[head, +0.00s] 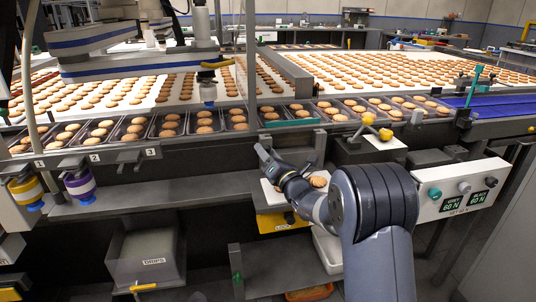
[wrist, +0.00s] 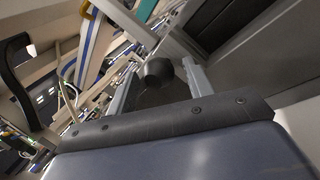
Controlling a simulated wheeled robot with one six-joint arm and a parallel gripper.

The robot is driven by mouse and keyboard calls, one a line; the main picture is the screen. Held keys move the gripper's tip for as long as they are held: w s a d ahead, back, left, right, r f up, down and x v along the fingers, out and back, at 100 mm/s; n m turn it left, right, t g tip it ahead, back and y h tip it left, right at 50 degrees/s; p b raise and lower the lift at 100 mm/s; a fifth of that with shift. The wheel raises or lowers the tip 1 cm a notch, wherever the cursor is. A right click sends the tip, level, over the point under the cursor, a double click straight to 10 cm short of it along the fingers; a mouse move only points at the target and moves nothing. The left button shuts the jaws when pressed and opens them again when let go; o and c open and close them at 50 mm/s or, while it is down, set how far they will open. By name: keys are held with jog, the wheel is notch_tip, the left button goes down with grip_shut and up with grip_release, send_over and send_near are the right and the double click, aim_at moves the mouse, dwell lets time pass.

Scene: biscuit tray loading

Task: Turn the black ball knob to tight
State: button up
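The black ball knob (wrist: 158,70) shows in the wrist view, between and slightly beyond the two grey fingers of my gripper (wrist: 160,88). A gap shows on both sides of the ball, so the fingers stand open around its line and do not appear to touch it. In the head view my gripper (head: 265,160) points up and left, just in front of the row of biscuit trays. I cannot pick out the ball for sure in the head view. Any tight mark is not readable.
A control panel (head: 450,206) with small knobs and two "60 N" displays is at right. Biscuit trays (head: 108,129) line the conveyor edge. A grey bin (head: 148,262) sits below left.

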jog(key=v, duration=1)
jog(key=shift+s+d+f, duration=0.1)
jog(key=shift+s+d, duration=0.15)
jog(key=shift+s, duration=0.05)
